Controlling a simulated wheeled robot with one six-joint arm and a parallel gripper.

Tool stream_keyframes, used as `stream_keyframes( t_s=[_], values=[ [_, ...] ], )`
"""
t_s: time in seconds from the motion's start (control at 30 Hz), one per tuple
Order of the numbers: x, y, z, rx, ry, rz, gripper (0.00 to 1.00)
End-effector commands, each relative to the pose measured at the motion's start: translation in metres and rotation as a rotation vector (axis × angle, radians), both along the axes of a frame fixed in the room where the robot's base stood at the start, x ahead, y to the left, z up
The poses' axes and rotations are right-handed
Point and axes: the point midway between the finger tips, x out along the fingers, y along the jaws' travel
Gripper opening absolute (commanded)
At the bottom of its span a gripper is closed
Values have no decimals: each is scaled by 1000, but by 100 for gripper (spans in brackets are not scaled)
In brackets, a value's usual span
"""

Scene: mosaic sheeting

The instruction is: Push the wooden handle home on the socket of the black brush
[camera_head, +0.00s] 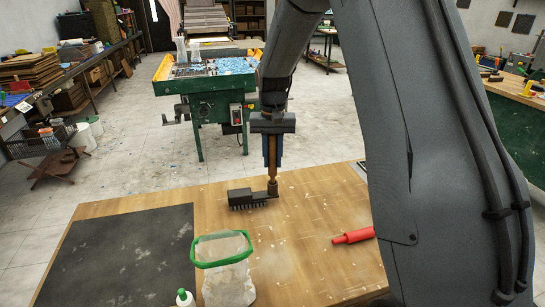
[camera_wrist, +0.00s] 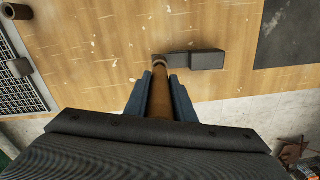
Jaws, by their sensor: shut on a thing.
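The black brush (camera_head: 245,199) lies on the wooden table with its bristles down and its socket end to the right. It also shows in the wrist view (camera_wrist: 207,60). My gripper (camera_head: 272,164) is above the socket end, its blue fingers shut on the wooden handle (camera_head: 272,180). The handle stands about upright, its lower end at the brush's socket end. In the wrist view, the handle (camera_wrist: 160,95) runs between the fingers (camera_wrist: 161,80) to the brush's socket end. I cannot tell how deep it sits; the join is too small to make out.
A dark mat (camera_head: 120,255) covers the table's left part. A clear tub with a green rim (camera_head: 223,247), a white bottle (camera_head: 184,299) and a red tool (camera_head: 354,236) stand or lie nearer. A dark grid (camera_wrist: 18,85) and brown tube (camera_wrist: 17,11) show in the wrist view.

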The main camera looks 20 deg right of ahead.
Motion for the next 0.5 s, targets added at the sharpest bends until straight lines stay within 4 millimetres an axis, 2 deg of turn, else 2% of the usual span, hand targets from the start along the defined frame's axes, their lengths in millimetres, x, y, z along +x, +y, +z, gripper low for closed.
stream_keyframes(
  t_s=[0.5],
  values=[
    [0,0,-15,0,0,0,0]
  ],
)
